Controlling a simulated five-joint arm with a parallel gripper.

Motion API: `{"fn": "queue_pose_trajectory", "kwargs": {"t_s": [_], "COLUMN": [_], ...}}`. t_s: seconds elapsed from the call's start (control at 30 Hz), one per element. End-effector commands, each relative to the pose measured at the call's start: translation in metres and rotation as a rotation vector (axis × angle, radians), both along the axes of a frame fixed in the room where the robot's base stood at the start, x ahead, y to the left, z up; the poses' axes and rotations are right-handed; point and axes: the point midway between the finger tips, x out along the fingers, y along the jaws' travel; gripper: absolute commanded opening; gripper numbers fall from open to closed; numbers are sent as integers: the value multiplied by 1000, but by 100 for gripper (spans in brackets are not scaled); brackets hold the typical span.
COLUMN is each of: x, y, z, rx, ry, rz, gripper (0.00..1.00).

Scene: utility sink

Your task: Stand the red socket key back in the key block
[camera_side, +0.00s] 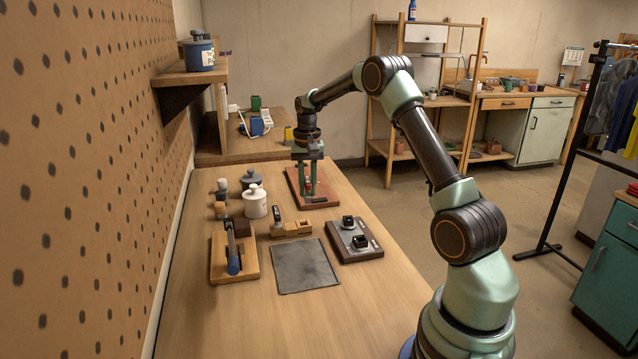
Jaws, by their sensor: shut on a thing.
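My gripper (308,189) points straight down over a reddish-brown board (327,187) at the far end of the bench. It is shut on a small red piece, the red socket key (309,181), which shows between the fingers and looks upright. The fingers hide much of the key, and I cannot tell whether its lower end touches anything. A small dark block (317,200) lies on the board just in front of the fingertips. I cannot tell for sure which piece is the key block.
Nearer stand a light wooden block (291,229), a dark board with two black knobs (347,252), a grey mat (304,268) and a wooden holder with a blue-handled tool (219,268). A white jar (255,203) and dark pots stand left. The bench's near end is clear.

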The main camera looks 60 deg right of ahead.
Motion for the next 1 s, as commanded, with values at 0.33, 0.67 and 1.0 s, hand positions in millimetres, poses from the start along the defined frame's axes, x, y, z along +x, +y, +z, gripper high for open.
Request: {"fn": "queue_pose_trajectory", "kwargs": {"t_s": [0.33,0.67,1.0], "x": [13,13,12], "y": [3,3,3], "z": [2,-2,-28], "rx": [-2,-3,-2], "ry": [0,-1,0], "rz": [145,143,142], "gripper": [0,0,0]}}
